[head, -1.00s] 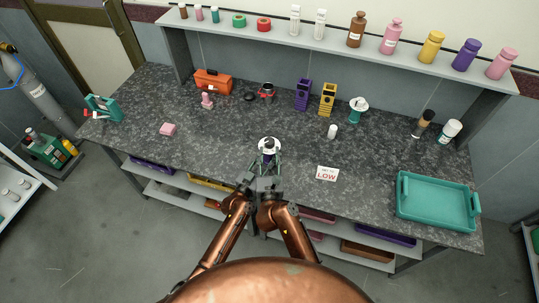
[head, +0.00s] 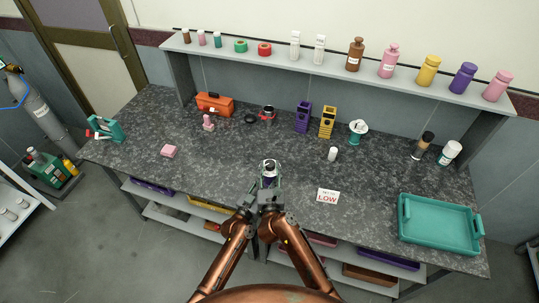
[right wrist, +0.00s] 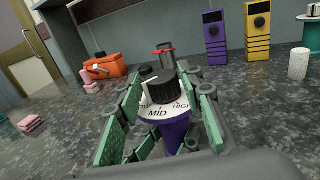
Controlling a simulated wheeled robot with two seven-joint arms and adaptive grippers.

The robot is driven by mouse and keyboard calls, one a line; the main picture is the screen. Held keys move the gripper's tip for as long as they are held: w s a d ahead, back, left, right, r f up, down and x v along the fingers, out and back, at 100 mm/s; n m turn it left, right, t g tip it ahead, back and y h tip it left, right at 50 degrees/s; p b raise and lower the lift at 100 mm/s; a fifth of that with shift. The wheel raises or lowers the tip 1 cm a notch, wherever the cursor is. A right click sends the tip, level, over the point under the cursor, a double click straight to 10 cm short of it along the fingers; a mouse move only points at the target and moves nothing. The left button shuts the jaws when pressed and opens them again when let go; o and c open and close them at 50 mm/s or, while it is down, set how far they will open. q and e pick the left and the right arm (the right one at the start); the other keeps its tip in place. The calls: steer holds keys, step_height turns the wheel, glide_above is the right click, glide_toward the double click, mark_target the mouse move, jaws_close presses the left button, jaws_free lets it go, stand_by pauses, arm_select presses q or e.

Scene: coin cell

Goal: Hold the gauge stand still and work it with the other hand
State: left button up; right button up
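The gauge stand (head: 268,167) stands near the front edge of the worktop, partly hidden by my grippers in the head view. In the right wrist view it has a purple body (right wrist: 172,133), a white dial marked MID and HIGH (right wrist: 158,112), and a black knob (right wrist: 161,88) with a white mark; the left label is partly hidden. My right gripper (right wrist: 165,115) is open, its green-padded fingers on either side of the dial and apart from the knob. My left gripper (head: 247,196) is close beside it; its fingers are too small and hidden to judge.
A sign with LOW on it (head: 328,196) is right of the stand. A teal tray (head: 438,243) is at front right. A teal stand with a white top (head: 358,128), a white cylinder (head: 332,154) and a pink block (head: 168,151) stand farther off.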

steer(key=w, duration=0.7)
steer(key=shift+w, duration=0.2)
steer(key=shift+a, duration=0.1)
steer(key=shift+c, duration=0.2)
jaws_close()
